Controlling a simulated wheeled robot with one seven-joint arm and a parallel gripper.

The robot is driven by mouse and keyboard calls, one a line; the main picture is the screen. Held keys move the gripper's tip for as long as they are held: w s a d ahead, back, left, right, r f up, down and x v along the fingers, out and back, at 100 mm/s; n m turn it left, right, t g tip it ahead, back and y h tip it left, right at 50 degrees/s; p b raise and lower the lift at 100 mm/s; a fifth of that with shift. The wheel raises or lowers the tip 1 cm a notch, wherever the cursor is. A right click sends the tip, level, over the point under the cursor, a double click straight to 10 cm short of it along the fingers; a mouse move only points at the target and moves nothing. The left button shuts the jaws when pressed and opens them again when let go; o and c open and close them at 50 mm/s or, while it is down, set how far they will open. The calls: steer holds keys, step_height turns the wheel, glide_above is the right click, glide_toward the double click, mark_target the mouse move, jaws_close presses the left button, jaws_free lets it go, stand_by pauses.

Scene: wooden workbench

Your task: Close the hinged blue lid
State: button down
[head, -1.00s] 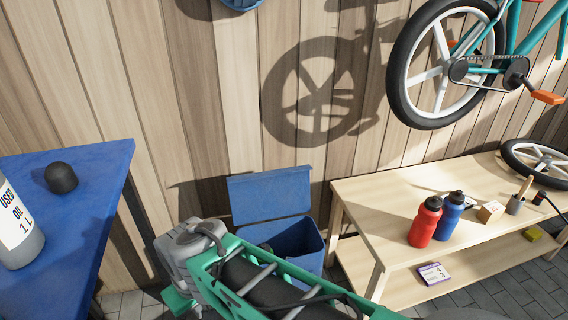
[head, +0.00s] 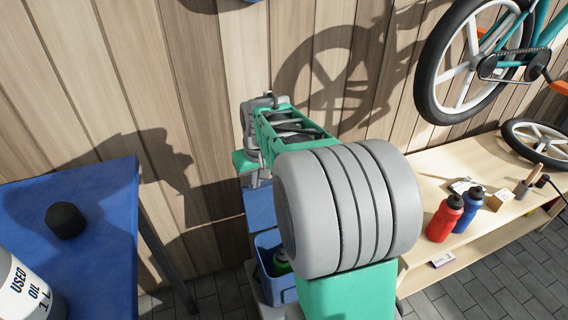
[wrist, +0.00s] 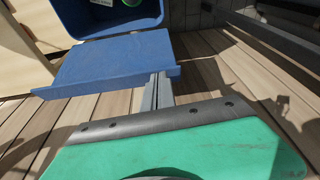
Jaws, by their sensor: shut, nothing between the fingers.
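The blue lid (head: 259,207) stands open at the back of the blue bin (head: 264,254), on the wall side. In the head view my arm hides much of the lid and bin. In the wrist view the lid (wrist: 108,62) shows as a broad flat panel joined to the bin's rim (wrist: 128,30). My gripper (wrist: 161,80) is shut and empty. Its grey fingers overlap the lid near its right edge in the wrist view; I cannot tell whether they touch it. A green item (head: 281,264) lies inside the bin.
A blue table (head: 100,215) with a used-oil bottle (head: 25,285) and a black object (head: 66,220) stands on the left. A wooden bench (head: 425,170) with red (head: 445,217) and blue (head: 468,210) bottles stands on the right. The plank wall (head: 200,60) is close behind.

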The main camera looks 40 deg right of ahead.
steer(key=w+d+r+m+p, duration=0.1)
steer(key=w+d, duration=0.1)
steer(key=d, duration=0.4)
steer(key=w+d+p, duration=0.1)
steer(key=w+d, duration=0.2)
steer(key=d, duration=0.4)
steer(key=b+x, duration=0.3)
steer(key=x, duration=0.7)
steer(key=s, duration=0.2)
steer(key=s+a, duration=0.1)
steer(key=shift+s+r+t+h, duration=0.25)
steer(key=shift+s+t+h, duration=0.05)
